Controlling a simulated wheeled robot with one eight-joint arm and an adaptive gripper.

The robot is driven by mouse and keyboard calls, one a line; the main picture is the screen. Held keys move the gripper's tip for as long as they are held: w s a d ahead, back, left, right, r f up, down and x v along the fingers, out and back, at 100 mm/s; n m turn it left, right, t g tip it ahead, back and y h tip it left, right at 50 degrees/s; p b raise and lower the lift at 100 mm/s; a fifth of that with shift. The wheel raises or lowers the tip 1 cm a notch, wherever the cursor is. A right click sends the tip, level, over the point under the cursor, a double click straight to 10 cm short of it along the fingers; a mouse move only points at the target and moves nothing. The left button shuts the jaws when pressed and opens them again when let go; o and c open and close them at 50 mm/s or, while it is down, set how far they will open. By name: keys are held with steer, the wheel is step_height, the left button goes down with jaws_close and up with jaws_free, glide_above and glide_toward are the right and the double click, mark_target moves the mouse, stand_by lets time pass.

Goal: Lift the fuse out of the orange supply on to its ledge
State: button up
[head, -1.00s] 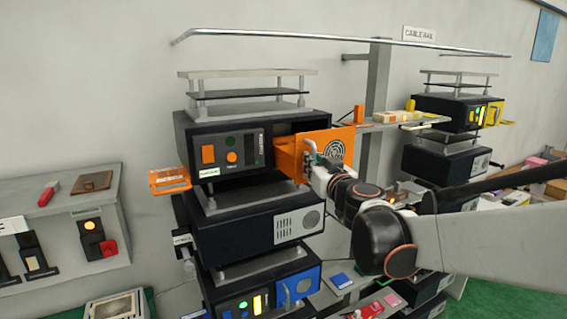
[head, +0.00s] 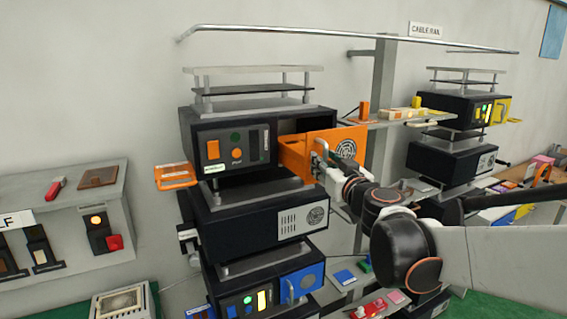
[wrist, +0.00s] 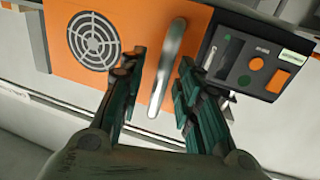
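The orange supply (head: 226,150) is the upper black box of the middle stack, with an orange switch and lamp. Its orange door (head: 345,138) stands out from the front at the right, and a dark opening shows behind it. A metal handle (head: 320,158) is on the door. In the wrist view, my gripper (wrist: 158,68) is open, with its fingers on either side of the handle (wrist: 168,65) and gaps beside it. In the head view, my gripper (head: 324,172) is at the door front. The orange ledge (head: 176,176) sticks out left of the supply. I cannot make out the fuse.
A black box with a grille (head: 270,215) and a blue-doored supply (head: 262,292) stand below. A shelf (head: 400,122) with small blocks lies behind the door to the right. A grey wall panel (head: 70,215) with switches is at the left.

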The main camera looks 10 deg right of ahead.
steer(key=shift+w, duration=0.1)
step_height(320, 180, up, 10)
stand_by(0.5)
